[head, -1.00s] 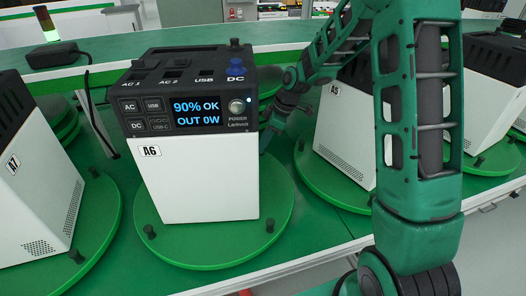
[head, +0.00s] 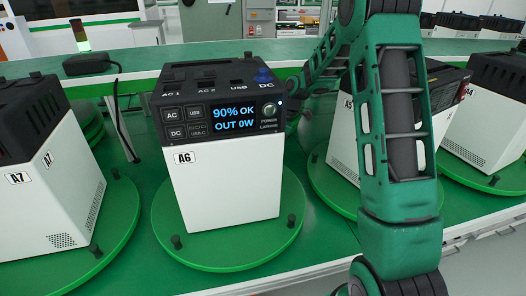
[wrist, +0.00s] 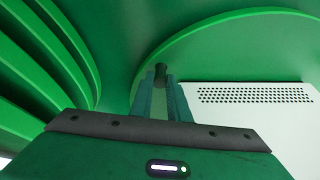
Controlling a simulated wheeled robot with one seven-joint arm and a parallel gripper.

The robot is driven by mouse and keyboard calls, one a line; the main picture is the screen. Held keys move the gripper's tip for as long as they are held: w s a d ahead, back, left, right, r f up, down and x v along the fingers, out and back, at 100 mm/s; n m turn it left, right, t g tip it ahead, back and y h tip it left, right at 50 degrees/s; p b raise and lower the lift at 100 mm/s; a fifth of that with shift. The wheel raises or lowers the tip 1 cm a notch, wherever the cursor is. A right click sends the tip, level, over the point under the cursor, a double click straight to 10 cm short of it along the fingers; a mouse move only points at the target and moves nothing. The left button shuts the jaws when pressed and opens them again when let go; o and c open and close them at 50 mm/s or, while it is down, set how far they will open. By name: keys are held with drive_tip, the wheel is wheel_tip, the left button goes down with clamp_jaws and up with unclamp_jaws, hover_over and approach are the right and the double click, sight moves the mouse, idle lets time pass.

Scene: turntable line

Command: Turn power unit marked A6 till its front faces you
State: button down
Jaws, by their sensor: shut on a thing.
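The power unit marked A6 (head: 232,188) stands upright on a round green turntable (head: 222,252) with black pegs near its rim. Its front, with the lit screen reading 90% OK, OUT 0W (head: 235,119), shows almost squarely, its right edge slightly farther off. My gripper is hidden behind the unit's right side in the head view. In the wrist view my gripper (wrist: 160,92) is shut on a black peg (wrist: 161,73) near a green turntable's rim. A white vented panel (wrist: 255,97) is beside it on the right.
The unit marked A7 (head: 60,190) stands on its own turntable at left. More units (head: 490,125) stand at right. My arm spans the right of centre.

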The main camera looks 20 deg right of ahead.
drive_tip(key=c, duration=1.7)
unclamp_jaws()
drive_tip(key=shift+w+d, duration=0.15)
drive_tip(key=shift+d, duration=0.05)
drive_tip(key=shift+a, duration=0.1)
drive_tip(key=shift+r, duration=0.1)
